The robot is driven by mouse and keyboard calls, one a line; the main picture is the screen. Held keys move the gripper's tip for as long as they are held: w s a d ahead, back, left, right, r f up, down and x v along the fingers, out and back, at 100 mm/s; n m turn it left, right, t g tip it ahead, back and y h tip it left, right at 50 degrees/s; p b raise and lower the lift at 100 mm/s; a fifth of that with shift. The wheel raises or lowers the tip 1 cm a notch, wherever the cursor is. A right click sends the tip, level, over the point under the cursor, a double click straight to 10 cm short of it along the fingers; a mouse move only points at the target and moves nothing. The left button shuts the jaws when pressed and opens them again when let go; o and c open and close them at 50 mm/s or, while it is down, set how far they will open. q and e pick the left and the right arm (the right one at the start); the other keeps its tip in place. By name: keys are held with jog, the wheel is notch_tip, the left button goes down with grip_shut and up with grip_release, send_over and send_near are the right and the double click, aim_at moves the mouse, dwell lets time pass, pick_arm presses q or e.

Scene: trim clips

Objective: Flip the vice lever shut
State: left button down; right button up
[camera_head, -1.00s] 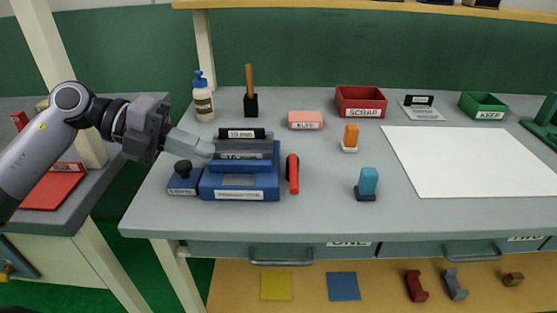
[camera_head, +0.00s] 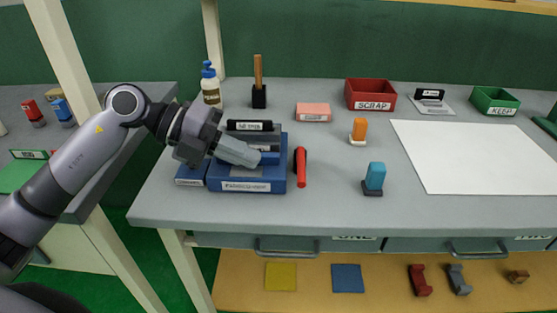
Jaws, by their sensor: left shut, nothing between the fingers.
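The blue vice (camera_head: 246,177) stands on the left part of the grey workbench, with a label on its front face. Its red lever (camera_head: 300,167) is at the vice's right side and points toward the bench front. My left gripper (camera_head: 258,160) is shut and empty, with its fingertips over the top of the vice, left of the lever and apart from it. The gripper hides part of the vice jaws and the knob at the vice's left. My right gripper is not in view.
A glue bottle (camera_head: 211,86) and a wooden-handled tool in a black holder (camera_head: 259,95) stand behind the vice. A pink block (camera_head: 313,112), an orange clip (camera_head: 358,131) and a blue clip (camera_head: 374,178) stand to the right. The red scrap bin (camera_head: 370,95) is farther back.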

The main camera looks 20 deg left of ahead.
aim_at(299, 173)
pick_arm(q)
jog(key=shift+d+r+p+x, duration=0.1)
jog(key=shift+r+x, duration=0.05)
jog(key=shift+x, duration=0.9)
jog(key=shift+d+r+p+x, duration=0.1)
jog(key=shift+r+p+x, duration=0.05)
jog(key=shift+x, duration=0.85)
jog(key=shift+d+r+p+x, duration=0.1)
jog(key=shift+r+x, duration=0.1)
jog(key=shift+x, duration=0.85)
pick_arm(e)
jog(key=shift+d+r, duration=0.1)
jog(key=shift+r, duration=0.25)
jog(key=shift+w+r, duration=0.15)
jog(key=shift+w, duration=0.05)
